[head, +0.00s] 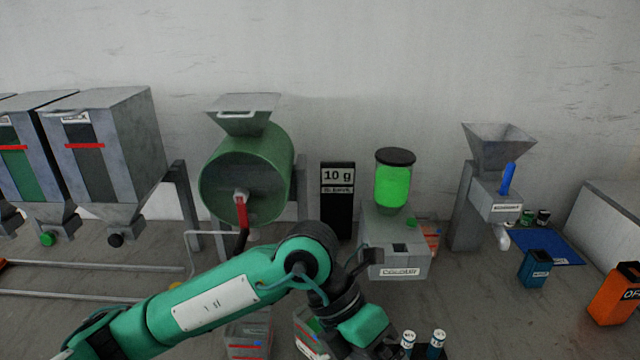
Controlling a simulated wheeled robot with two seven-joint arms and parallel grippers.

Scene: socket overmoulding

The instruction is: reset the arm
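My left arm (215,300) is green and comes in from the lower left. It bends at a dark joint near the middle, then runs down to a green wrist (362,328). A dark part beyond the wrist, at the bottom edge, seems to be my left gripper (386,347). Its fingers cannot be made out, so I cannot tell whether it is open or holds anything. My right arm and gripper are not in view.
A green drum (222,180) and a grey machine with a bright green jar (393,186) stand behind the arm. Two small white-topped containers (438,340) are close right of the wrist. Boxes (247,340) lie below the arm. A blue mat (560,247) is at right.

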